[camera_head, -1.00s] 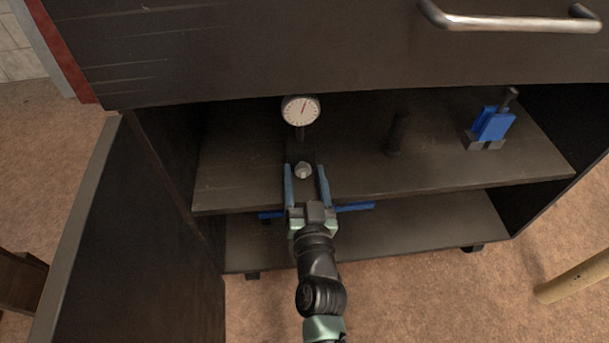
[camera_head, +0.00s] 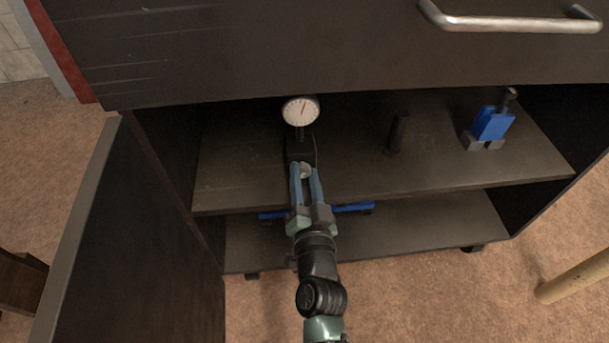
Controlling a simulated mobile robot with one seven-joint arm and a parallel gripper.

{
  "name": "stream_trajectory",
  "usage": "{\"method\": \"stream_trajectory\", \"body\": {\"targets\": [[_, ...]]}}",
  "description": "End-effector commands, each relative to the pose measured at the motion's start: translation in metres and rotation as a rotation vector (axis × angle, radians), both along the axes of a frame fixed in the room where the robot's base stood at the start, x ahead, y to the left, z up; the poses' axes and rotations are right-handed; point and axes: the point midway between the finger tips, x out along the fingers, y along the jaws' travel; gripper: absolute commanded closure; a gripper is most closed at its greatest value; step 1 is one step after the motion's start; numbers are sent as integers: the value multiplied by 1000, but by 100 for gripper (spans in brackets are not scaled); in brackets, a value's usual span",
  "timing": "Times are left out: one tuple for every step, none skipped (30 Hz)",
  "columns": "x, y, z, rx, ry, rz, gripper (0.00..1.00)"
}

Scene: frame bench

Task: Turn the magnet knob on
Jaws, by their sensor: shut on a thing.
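A magnetic base with a dial gauge stands on the upper shelf. Its dark block (camera_head: 299,149) sits behind my fingers, with the round white dial (camera_head: 300,111) above it on a short post. The small light-grey magnet knob (camera_head: 305,169) is on the front of the block. My gripper (camera_head: 305,170) reaches in from the front with its two blue fingers closed around the knob. The fingers hide the knob's sides, and its exact turn position is hard to tell.
A dark upright cylinder (camera_head: 397,133) and a blue vise-like tool (camera_head: 491,123) stand to the right on the upper shelf (camera_head: 240,180). A blue item (camera_head: 352,208) lies on the lower shelf. An open door (camera_head: 130,230) is at left; a drawer (camera_head: 300,50) overhangs above.

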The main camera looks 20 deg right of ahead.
Motion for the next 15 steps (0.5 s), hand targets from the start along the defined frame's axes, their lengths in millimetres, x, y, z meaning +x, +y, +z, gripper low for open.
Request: {"method": "stream_trajectory", "body": {"targets": [[0,0,0,10,-2,1,100],[0,0,0,13,-3,1,100],[0,0,0,14,-3,1,100],[0,0,0,13,-3,1,100],[0,0,0,13,-3,1,100],[0,0,0,12,-3,1,100],[0,0,0,12,-3,1,100],[0,0,0,12,-3,1,100],[0,0,0,11,-2,1,59],[0,0,0,11,-2,1,54],[0,0,0,11,-2,1,49],[0,0,0,11,-2,1,41],[0,0,0,10,-2,1,36],[0,0,0,10,-2,1,31],[0,0,0,10,-2,1,31]]}}
